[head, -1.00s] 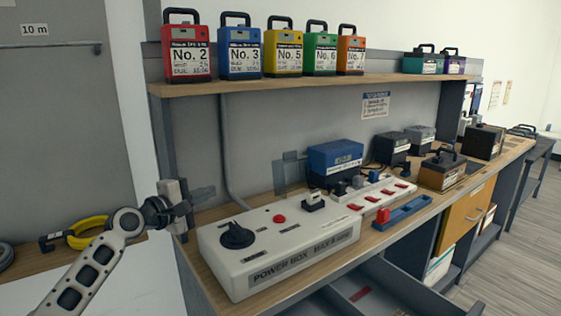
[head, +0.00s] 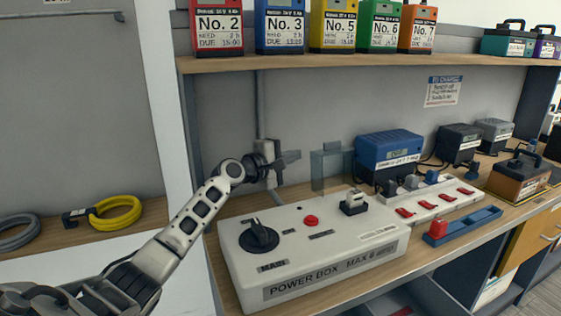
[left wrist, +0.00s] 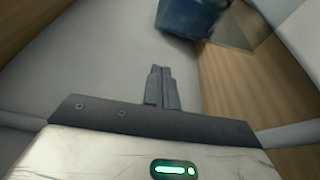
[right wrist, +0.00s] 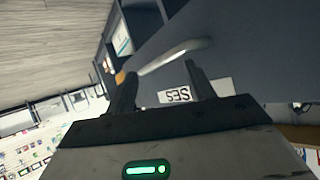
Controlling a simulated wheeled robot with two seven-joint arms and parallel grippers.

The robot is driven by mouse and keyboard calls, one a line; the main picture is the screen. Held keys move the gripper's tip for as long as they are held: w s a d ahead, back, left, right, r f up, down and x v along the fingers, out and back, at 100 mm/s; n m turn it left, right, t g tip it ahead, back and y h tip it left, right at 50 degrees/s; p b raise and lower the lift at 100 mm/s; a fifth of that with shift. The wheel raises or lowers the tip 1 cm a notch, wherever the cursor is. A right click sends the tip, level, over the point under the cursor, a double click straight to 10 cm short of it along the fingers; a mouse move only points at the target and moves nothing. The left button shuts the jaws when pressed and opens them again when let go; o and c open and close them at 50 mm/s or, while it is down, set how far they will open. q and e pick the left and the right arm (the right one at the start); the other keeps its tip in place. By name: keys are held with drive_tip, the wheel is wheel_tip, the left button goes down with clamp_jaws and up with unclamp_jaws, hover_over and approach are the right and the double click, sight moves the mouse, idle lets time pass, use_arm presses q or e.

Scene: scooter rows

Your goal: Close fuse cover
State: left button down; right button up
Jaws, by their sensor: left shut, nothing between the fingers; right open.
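The fuse cover (head: 331,171) is a translucent grey flap standing upright at the back of the white power box (head: 300,262), left of the blue charger. My left gripper (head: 290,157) is shut and empty, held above the box's back edge, left of the cover and apart from it. In the left wrist view its shut fingers (left wrist: 161,70) point toward the grey back panel. A translucent patch, perhaps the cover, shows beside the blue charger (left wrist: 187,17). My right gripper (right wrist: 158,85) is open and empty, in front of a dark drawer front with a metal handle (right wrist: 175,57).
The blue charger (head: 390,150), a power strip (head: 437,199) and a blue tray (head: 463,225) stand to the right. A shelf (head: 350,64) with several batteries hangs above.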

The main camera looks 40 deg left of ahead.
use_arm(q)
drive_tip(key=shift+s+d+r+p, duration=0.2)
drive_tip(key=shift+d+p, duration=0.45)
drive_tip(key=shift+d, duration=0.3)
drive_tip(key=shift+s+d+r+p, duration=0.15)
drive_tip(key=shift+d+p, duration=0.5)
drive_tip(key=shift+d, duration=0.3)
use_arm(e)
drive_tip(key=shift+w+d+r, duration=0.1)
drive_tip(key=shift+w+r, duration=0.2)
drive_tip(key=shift+r, duration=0.45)
